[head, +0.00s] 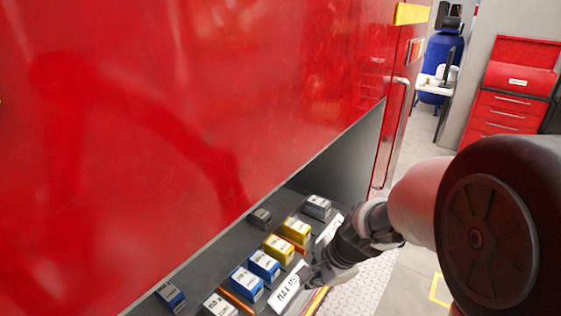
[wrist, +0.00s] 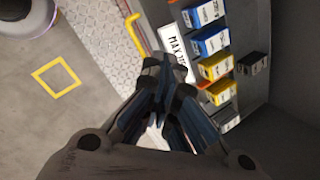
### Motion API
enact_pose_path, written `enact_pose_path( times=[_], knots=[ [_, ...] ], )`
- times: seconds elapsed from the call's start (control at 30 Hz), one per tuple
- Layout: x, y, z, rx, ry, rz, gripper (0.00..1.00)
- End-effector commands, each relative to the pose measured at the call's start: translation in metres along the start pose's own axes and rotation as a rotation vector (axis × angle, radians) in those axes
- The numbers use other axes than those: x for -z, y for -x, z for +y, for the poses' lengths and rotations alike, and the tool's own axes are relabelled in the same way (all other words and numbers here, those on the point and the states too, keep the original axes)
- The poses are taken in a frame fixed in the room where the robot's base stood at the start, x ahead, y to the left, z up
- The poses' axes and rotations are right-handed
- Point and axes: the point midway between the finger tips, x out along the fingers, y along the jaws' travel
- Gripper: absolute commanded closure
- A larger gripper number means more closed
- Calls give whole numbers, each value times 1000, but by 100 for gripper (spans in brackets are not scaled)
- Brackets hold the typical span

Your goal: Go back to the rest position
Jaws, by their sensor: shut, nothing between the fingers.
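My gripper (head: 318,273) shows in the head view at the end of my arm, at the front edge of a recessed shelf (head: 240,222) under a red panel. It also shows in the wrist view (wrist: 163,92), with its fingers together and nothing between them. Blue boxes (head: 247,283), yellow boxes (head: 279,249) and grey boxes (head: 317,207) stand on the shelf beyond the gripper. A white label plate (head: 290,289) lies along the shelf front beside the fingers. I cannot tell whether the fingers touch it.
The large red panel (head: 200,100) overhangs the shelf. A yellow bent rail (wrist: 135,32) runs at the shelf edge. Floor with a yellow square (wrist: 55,77) lies open beside it.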

Motion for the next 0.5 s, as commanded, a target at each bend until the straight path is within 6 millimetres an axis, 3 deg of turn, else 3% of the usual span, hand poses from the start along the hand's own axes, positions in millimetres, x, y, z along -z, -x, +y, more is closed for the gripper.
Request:
enact_pose_path(
  times=[0.03,0.2,0.5],
  knots=[
    [-7,21,5,16,106,9,100],
    [-27,79,38,17,472,55,100],
    [-37,148,122,-60,1042,209,100]
  ],
)
